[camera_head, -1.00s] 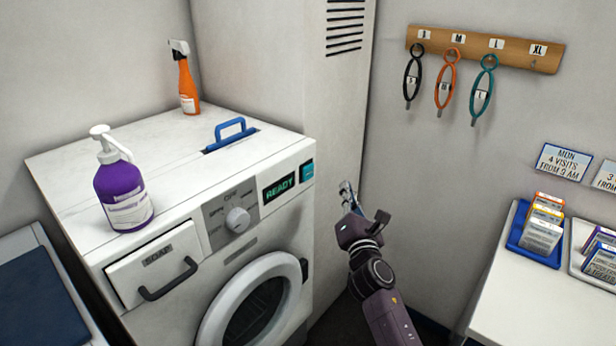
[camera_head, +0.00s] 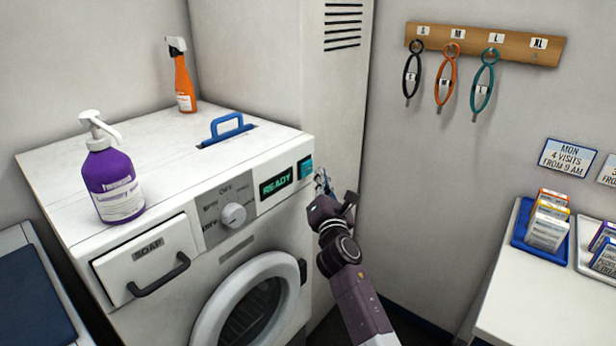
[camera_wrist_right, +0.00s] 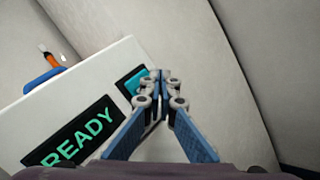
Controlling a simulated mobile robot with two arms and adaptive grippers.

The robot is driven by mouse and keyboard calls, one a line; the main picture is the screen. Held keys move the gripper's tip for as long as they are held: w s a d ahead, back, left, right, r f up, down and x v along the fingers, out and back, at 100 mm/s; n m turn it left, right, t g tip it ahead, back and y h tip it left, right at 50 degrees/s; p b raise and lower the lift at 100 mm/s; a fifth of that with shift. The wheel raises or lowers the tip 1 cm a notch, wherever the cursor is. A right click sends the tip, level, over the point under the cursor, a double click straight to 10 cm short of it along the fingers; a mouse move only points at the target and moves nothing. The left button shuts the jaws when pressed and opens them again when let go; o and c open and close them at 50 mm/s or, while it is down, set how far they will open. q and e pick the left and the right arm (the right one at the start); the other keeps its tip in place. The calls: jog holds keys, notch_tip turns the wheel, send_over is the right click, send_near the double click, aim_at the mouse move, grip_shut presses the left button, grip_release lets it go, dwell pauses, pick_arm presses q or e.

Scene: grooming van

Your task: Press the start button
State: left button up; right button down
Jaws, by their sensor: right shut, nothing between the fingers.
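The start button is a teal square (camera_head: 306,167) at the right end of the washing machine's front panel, beside the display (camera_head: 276,184) that reads READY. In the right wrist view the teal button (camera_wrist_right: 133,82) lies just left of the fingertips and is partly covered by them. My right gripper (camera_head: 322,180) is shut and empty, close to the panel's right end; its fingers (camera_wrist_right: 160,82) point toward the machine. Whether the fingertips touch the button I cannot tell. My left gripper is not in view.
The washing machine (camera_head: 150,160) carries a purple pump bottle (camera_head: 112,183), an orange spray bottle (camera_head: 184,84) and a blue handle (camera_head: 228,128). A dial (camera_head: 233,215) and soap drawer (camera_head: 148,256) are on its front. A white counter (camera_head: 540,300) with card trays stands right.

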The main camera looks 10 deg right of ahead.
jog(key=shift+w+a, duration=0.35)
jog(key=shift+w, duration=0.05)
jog(key=shift+b, duration=0.3)
dwell(1.0)
jog(key=shift+w+a, duration=0.3)
jog(key=shift+w, duration=0.05)
jog(key=shift+w+a+b, duration=0.3)
jog(key=shift+w+b, duration=0.1)
jog(key=shift+b, duration=0.25)
dwell(0.5)
jog(key=shift+s+d, duration=0.1)
jog(key=shift+s+d+p, duration=0.45)
jog(key=shift+s+p, duration=0.2)
jog(key=shift+p, duration=0.1)
